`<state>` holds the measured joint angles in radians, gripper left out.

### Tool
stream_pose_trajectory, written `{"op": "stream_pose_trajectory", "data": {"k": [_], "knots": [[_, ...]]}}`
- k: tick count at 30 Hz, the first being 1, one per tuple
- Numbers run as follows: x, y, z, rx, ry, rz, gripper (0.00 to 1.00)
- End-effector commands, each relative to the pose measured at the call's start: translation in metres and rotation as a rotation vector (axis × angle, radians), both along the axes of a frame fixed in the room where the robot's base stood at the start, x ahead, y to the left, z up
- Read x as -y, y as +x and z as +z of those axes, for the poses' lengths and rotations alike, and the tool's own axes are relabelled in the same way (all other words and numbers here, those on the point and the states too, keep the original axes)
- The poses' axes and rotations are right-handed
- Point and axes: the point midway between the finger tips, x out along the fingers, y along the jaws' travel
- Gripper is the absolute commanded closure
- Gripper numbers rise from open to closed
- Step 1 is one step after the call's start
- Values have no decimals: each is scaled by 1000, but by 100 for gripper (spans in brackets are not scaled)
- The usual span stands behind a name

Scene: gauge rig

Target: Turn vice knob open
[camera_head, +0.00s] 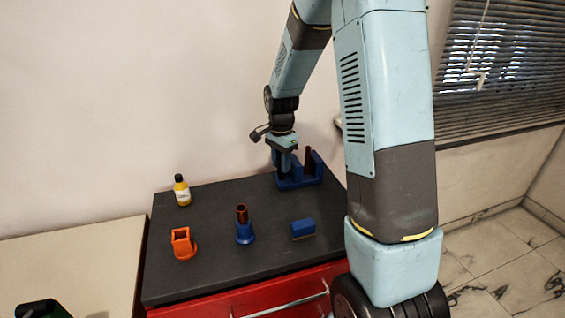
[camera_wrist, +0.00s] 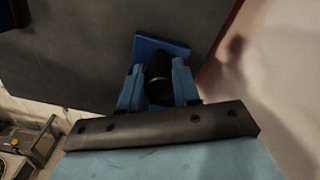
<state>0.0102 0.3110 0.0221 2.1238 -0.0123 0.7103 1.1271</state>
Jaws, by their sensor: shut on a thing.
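The blue vice (camera_head: 313,182) stands at the back right of the dark tabletop, and its blue body also shows in the wrist view (camera_wrist: 171,46). A dark brown upright piece (camera_head: 308,156) stands in it. My gripper (camera_head: 285,172) points down at the left end of the vice. In the wrist view my gripper (camera_wrist: 159,84) has one blue finger on each side of a black rounded knob (camera_wrist: 159,68) and is shut on it. The knob is hidden in the head view, and its lower part is hard to make out in the wrist view.
On the dark tabletop (camera_head: 215,207) stand a yellow bottle (camera_head: 182,192), an orange square holder (camera_head: 183,244), a blue stand with a brown tube (camera_head: 244,231) and a blue block (camera_head: 303,228). A wall rises close behind. The tabletop between these things is clear.

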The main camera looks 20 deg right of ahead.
Motion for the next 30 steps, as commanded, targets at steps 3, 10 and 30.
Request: {"op": "stream_pose_trajectory", "data": {"k": [3, 10, 30], "knots": [[0, 1, 1, 2, 0, 22, 99], [0, 1, 1, 3, 1, 21, 65], [-1, 1, 17, 4, 0, 21, 43]]}}
